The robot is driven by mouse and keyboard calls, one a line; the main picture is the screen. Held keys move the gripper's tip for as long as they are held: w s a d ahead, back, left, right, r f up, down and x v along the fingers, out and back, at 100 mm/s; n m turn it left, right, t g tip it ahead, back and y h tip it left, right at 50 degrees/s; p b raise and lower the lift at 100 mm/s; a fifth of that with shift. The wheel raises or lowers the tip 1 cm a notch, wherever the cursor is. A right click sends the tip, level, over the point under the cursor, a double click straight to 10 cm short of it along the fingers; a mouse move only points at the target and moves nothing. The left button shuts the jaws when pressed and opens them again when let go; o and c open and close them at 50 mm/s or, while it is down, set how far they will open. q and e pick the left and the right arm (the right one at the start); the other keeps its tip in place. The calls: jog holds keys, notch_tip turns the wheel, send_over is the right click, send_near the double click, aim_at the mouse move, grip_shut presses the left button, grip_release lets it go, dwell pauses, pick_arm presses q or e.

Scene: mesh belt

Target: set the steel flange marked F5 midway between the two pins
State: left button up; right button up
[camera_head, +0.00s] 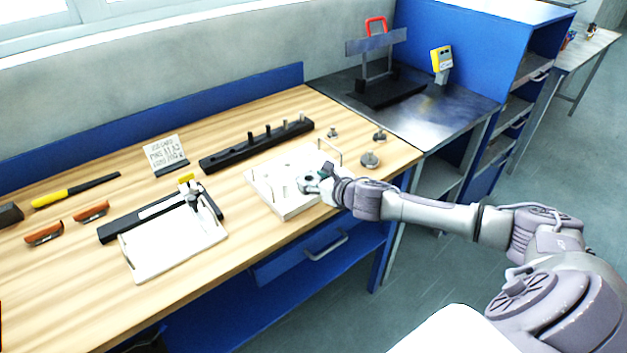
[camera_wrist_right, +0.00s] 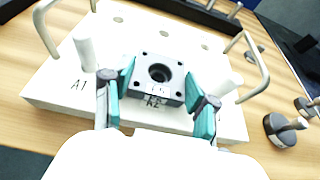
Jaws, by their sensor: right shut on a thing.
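The steel flange (camera_wrist_right: 158,75) is a dark square plate with a central bore and corner holes. Its front marking is small and hard to read. My right gripper (camera_wrist_right: 158,100) is shut on it, with teal fingertips at its left and right sides. The flange is over the white board (camera_wrist_right: 60,85), between two light upright pins, the left pin (camera_wrist_right: 86,50) and the right pin (camera_wrist_right: 222,83). I cannot tell whether it touches the board. In the head view my right gripper (camera_head: 312,184) reaches over the board (camera_head: 297,208) from the right. My left gripper is not in view.
The board has wire handles at both ends. A black rack (camera_head: 255,146) with several pegs stands behind it. Round knobbed weights (camera_head: 370,160) stand at the right. A white tray (camera_head: 172,247) is at the left. Bare wood lies in the front left.

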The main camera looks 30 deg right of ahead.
jog(key=shift+f, duration=0.1)
jog(key=o, duration=1.4)
jog(key=shift+o, duration=0.2)
jog(key=shift+s, duration=0.15)
jog(key=b+v, duration=0.2)
jog(key=v, duration=0.9)
jog(key=shift+s+r+b, duration=0.3)
jog(key=shift+s+b, duration=0.05)
jog(key=shift+b, duration=0.05)
